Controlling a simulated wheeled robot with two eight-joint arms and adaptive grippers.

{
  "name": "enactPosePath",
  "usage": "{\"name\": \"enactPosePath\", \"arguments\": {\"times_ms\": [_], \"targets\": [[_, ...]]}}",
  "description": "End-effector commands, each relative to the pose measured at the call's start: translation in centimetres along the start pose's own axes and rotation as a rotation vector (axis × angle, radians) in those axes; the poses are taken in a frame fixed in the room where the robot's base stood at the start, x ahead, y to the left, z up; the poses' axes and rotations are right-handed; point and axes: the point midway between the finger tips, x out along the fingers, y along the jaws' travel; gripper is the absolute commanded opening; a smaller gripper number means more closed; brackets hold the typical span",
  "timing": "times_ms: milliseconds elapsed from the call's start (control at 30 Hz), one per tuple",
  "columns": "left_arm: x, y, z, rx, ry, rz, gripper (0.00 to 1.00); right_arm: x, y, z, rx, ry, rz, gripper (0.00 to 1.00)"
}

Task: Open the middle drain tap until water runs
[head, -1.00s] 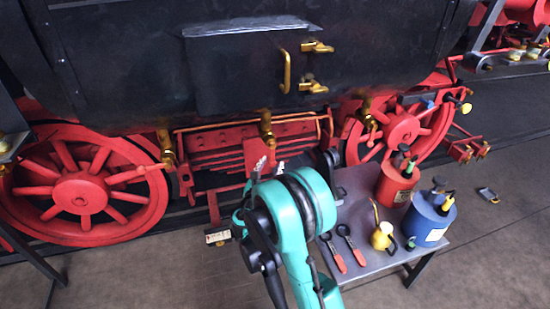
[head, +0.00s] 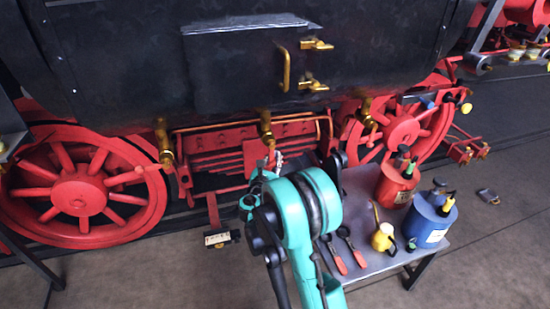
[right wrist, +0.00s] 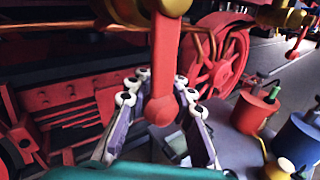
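The middle drain tap (head: 265,124) is a brass fitting under the black tank. Its red lever (right wrist: 164,70) hangs down and ends in a rounded knob in the right wrist view. My right gripper (right wrist: 158,100) is open, with one finger on each side of the lever's lower end. I cannot tell whether either finger touches it. In the head view my right gripper (head: 270,164) is just below the tap, partly hidden by my own teal arm. No water shows at the tap. My left gripper is not in view.
Similar brass taps hang to the left (head: 164,142) and right (head: 367,112). Red wheels and framework lie behind. A low metal table (head: 362,184) at the right holds a red can (head: 393,188), a blue can (head: 425,222), a yellow oiler (head: 382,238) and red-handled tools.

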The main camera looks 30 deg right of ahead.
Motion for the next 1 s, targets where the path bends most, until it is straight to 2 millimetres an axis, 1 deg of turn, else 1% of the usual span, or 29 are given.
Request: {"name": "enactPosePath", "arguments": {"times_ms": [267, 467, 667, 1000], "targets": [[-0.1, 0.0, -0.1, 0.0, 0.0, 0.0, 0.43, 0.0, 0.1, 0.0, 0.009, 0.006, -0.001, 0.0], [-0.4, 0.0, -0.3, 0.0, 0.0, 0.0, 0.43, -0.3, 0.5, -0.1, 0.061, 0.041, -0.006, 0.0], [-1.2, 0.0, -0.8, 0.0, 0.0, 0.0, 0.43, -1.0, 1.4, -0.2, 0.174, 0.116, -0.018, 0.0], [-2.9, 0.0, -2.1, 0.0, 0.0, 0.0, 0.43, -2.4, 3.6, -0.2, 0.44, 0.29, -0.047, 0.0]]}}
